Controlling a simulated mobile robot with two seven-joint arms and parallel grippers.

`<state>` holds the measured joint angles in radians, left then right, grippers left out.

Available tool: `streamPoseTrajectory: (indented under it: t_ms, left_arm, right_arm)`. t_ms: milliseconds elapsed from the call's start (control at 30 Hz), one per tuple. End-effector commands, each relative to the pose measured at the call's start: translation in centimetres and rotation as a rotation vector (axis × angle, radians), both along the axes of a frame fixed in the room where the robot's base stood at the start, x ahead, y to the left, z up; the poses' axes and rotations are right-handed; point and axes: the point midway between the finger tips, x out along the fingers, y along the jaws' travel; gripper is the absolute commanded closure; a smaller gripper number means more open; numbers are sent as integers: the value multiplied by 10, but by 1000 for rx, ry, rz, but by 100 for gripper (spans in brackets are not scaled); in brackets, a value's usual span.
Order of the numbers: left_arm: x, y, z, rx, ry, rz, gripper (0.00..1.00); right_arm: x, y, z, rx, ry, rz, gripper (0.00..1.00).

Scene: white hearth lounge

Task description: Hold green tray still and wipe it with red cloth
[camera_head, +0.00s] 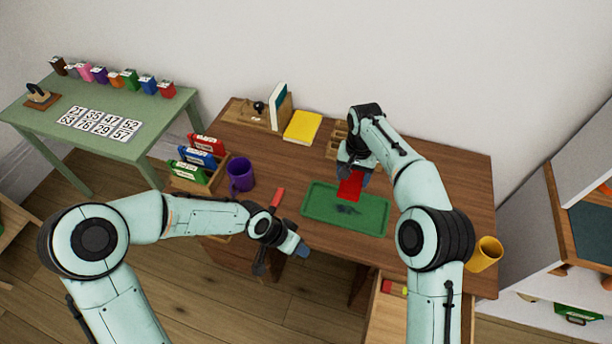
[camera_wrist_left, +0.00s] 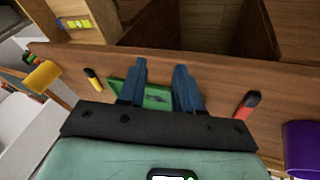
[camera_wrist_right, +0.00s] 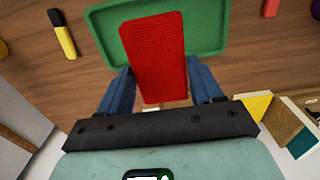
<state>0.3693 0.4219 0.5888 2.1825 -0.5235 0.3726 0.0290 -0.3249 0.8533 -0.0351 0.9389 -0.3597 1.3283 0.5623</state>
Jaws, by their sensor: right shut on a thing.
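The green tray (camera_head: 317,206) lies flat on the brown wooden table, with a dark smudge (camera_head: 347,209) on its middle. It also shows in the left wrist view (camera_wrist_left: 157,98) and the right wrist view (camera_wrist_right: 208,22). My right gripper (camera_head: 352,176) is shut on the red cloth (camera_head: 350,187) at the tray's far side. The cloth (camera_wrist_right: 155,55) hangs between its fingers over the tray; I cannot tell whether it touches. My left gripper (camera_head: 293,252) is open and empty in front of the table's front edge, apart from the tray; its two fingers (camera_wrist_left: 160,85) stand apart.
A purple mug (camera_head: 241,175) and a red marker (camera_head: 278,197) are left of the tray. A yellow mug (camera_head: 484,254) stands at the right front, with a yellow marker (camera_wrist_right: 62,34) nearer the tray. A yellow book (camera_head: 303,127) and bookend (camera_head: 262,112) are at the back.

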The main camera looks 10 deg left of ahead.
Motion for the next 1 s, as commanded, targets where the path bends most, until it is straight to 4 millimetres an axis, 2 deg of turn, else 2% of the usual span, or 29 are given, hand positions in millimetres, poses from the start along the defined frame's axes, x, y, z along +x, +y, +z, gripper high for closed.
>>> streamPoseTrajectory:
  t_ms: [33,200,300,467,733,833,1000]
  left_arm:
    - [11,3,21,41,-49,-35,66]
    - [41,14,75,173,-139,-97,66]
    - [59,23,89,213,-119,-70,66]
    - [84,33,79,217,-10,19,66]
    - [123,40,39,243,190,180,66]
    - [139,38,30,274,235,230,66]
    - [163,25,31,333,248,282,66]
  right_arm:
    - [0,0,0,0,0,0,59]
    - [0,0,0,0,0,0,59]
    - [0,0,0,0,0,0,59]
    - [0,0,0,0,0,0,59]
    - [0,0,0,0,0,0,59]
    - [0,0,0,0,0,0,59]
    - [0,0,0,0,0,0,59]
